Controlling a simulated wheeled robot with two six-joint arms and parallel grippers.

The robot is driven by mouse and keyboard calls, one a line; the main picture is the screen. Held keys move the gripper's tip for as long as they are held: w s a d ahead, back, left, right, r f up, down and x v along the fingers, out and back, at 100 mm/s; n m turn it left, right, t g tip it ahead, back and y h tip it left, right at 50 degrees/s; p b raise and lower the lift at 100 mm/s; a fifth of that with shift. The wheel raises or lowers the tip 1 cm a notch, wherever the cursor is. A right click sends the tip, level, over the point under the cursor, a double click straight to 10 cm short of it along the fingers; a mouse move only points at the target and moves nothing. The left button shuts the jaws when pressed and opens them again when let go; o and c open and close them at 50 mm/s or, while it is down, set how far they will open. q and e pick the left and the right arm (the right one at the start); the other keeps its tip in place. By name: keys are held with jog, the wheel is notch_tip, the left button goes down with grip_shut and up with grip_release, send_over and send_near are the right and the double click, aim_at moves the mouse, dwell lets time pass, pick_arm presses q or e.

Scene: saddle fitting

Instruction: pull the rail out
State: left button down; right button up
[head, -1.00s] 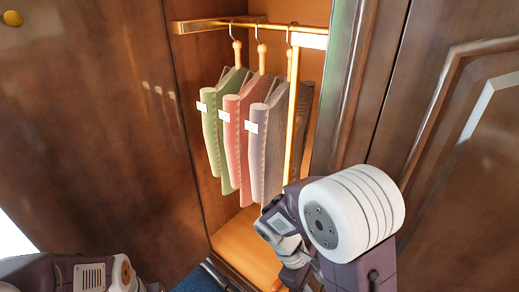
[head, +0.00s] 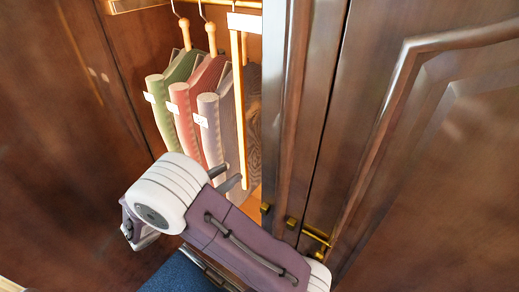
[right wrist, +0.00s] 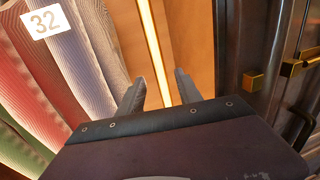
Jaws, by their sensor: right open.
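The gold rail (head: 222,3) runs along the top edge of the head view, partly cut off. A pale plate (head: 244,22) is at its front end, and a long thin gold bar (head: 240,110) hangs down from there. My right gripper (head: 233,172) is open by the bar's lower part. In the right wrist view the bar (right wrist: 154,45) appears between the two fingertips (right wrist: 157,90). I cannot tell whether the fingers touch it. My left gripper is out of view.
Green, red and greyish garments (head: 207,115) with white tags hang left of the bar. The nearest tag (right wrist: 42,22) reads 32. A dark wooden door (head: 420,170) with brass fittings (head: 316,236) stands to the right. A brown panel (head: 60,140) is on the left.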

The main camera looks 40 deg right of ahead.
jog(key=d+p, duration=0.2)
jog(key=d, duration=0.6)
jog(key=shift+w+d+p, duration=0.35)
jog(key=shift+w+d, duration=0.05)
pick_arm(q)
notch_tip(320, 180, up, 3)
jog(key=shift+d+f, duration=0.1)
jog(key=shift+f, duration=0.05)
pick_arm(e)
jog(key=shift+d, duration=0.2)
grip_shut()
dwell(0.5)
